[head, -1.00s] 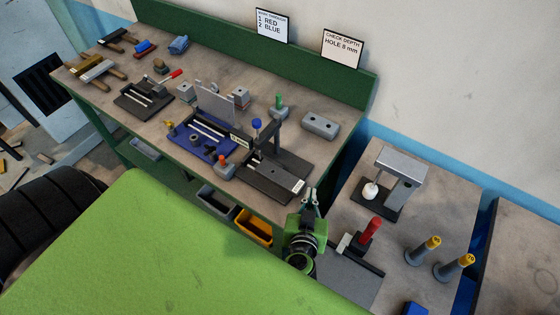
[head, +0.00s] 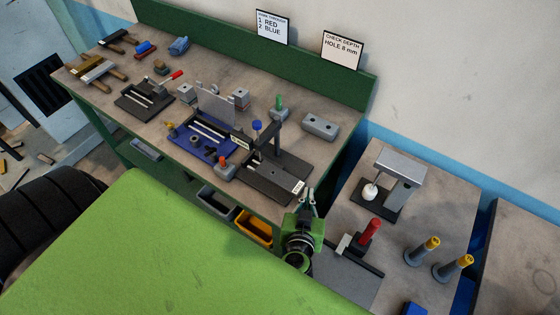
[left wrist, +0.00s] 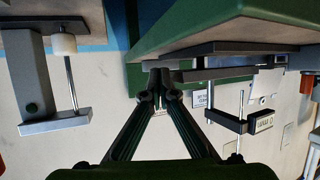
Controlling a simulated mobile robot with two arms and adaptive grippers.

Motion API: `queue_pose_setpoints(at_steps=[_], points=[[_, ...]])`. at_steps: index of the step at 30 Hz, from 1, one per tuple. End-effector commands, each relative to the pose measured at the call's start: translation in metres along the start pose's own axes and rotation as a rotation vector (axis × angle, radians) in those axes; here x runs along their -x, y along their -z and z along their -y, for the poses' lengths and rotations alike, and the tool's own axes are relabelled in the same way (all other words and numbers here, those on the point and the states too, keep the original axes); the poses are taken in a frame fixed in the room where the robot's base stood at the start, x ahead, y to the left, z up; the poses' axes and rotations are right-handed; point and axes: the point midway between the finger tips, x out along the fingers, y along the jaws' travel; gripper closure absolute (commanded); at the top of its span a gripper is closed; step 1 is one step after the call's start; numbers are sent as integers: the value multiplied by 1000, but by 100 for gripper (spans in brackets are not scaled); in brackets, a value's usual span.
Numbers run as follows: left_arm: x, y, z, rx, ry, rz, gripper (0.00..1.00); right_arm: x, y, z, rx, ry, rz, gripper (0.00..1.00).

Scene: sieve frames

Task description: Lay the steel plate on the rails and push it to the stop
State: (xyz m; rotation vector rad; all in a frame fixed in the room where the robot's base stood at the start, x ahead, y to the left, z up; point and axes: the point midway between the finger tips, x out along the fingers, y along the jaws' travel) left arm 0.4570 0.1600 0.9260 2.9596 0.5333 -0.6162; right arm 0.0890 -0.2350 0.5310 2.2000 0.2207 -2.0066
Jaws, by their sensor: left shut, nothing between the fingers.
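A thin grey plate (head: 216,104), which looks like the steel plate, stands upright behind the blue fixture (head: 223,158) on the green bench. Two pale rails (head: 208,132) lie on that fixture. A smaller black fixture (head: 132,104) to the left also carries pale rails (head: 143,96). I cannot tell which rails the task means. My left gripper (head: 309,194) is shut and empty, at the bench's front right corner, apart from the plate and both fixtures. Its fingers (left wrist: 163,80) meet in the left wrist view. My right gripper is not in view.
A dark base (head: 285,190) with an upright post is near my left gripper. A grey block (head: 320,127) lies behind it. The right side table holds a press-like stand (head: 403,165), a red-handled tool (head: 369,231) and yellow-topped posts (head: 430,244).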

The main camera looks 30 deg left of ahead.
Motion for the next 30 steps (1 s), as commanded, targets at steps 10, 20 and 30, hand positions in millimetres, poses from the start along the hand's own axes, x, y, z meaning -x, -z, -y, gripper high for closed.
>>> queue_pose_setpoints(at_steps=[10, 20, 30], points=[[-3, 2, 9, -1, 0, 0, 100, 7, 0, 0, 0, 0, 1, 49], [-6, 3, 17, -1, 3, 1, 100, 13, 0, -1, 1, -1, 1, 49], [-9, 4, 25, -1, 3, 1, 100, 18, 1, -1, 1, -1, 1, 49]])
